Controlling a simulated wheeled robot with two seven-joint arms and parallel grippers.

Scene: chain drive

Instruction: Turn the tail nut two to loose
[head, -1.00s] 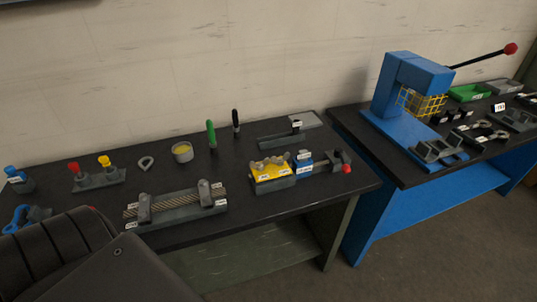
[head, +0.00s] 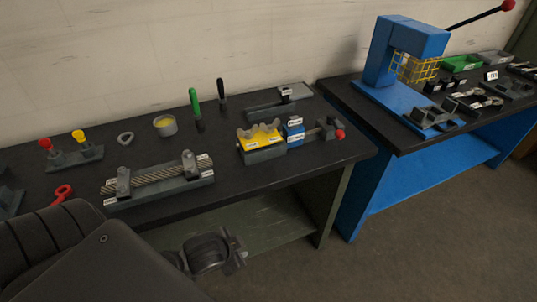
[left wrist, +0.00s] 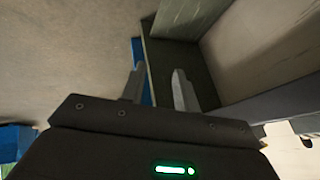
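I cannot single out a tail nut; the labels are too small to read. On the near bench, a fixture (head: 158,187) holds a twisted cable under two grey clamps. To its right stands a yellow-topped fixture (head: 262,147) with a blue block (head: 294,133) and a red-ended screw (head: 339,133). On the right bench lie several small dark fixtures and ring-shaped parts (head: 482,101). A dark wrist, apparently my left gripper (head: 236,252), hangs low before the near bench. In the left wrist view my left gripper (left wrist: 158,86) has its fingers apart, with nothing between them. My right gripper is not seen.
A blue press (head: 406,55) with a yellow guard stands on the right bench. A green-handled tool (head: 195,104), a cup (head: 165,126) and red and yellow knobs (head: 78,136) stand at the near bench's back. Open floor (head: 440,215) lies before the right bench.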

